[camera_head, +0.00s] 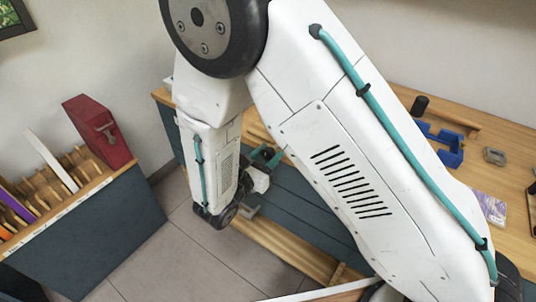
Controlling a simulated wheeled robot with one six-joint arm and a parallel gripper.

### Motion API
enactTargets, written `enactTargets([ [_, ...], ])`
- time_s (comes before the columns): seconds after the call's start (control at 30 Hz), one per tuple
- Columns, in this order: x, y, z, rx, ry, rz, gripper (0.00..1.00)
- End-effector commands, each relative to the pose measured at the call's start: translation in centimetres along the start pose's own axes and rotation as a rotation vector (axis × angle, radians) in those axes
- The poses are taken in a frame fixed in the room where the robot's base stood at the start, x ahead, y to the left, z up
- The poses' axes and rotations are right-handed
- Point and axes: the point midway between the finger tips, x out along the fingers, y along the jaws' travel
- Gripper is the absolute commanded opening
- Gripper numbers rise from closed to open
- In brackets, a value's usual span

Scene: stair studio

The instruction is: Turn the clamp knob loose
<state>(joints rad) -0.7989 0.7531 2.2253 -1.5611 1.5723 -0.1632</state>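A dark green clamp-like fixture (265,155) with a black part shows at the edge of the wooden workbench, partly hidden behind my arm. I cannot make out its knob clearly. My gripper (257,181) is at the end of the white forearm, just below and close to this fixture in the picture. It is small and partly covered by my wrist, so its fingers, and whether they touch anything, cannot be told.
My arm covers the middle of the view. The workbench (515,180) carries a blue holder (442,143), a black cylinder (420,105), a grey block (495,156) and a purple-patterned packet (490,207). A red box (98,132) stands on a cabinet (110,245) at left. Tiled floor (185,258) lies between.

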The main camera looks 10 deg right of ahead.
Motion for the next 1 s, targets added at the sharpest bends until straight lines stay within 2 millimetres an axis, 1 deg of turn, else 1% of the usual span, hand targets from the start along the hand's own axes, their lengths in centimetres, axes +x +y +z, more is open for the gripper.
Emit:
enactTargets([
  [0.1,-0.04,0.01,0.0,-0.015,0.0,0.0,0.16],
  [0.33,-0.07,-0.01,0.0,-0.14,0.0,0.001,0.16],
  [0.6,-0.09,0.0,0.0,-0.145,0.0,0.001,0.16],
  [0.63,-0.09,0.0,0.0,-0.145,0.0,0.001,0.47],
  [0.67,-0.09,0.0,0.0,-0.145,0.0,0.001,0.56],
  [0.7,-0.08,0.0,0.0,-0.145,0.0,0.001,0.61],
  [1.0,-0.24,-0.03,0.0,-0.144,0.0,0.0,0.61],
])
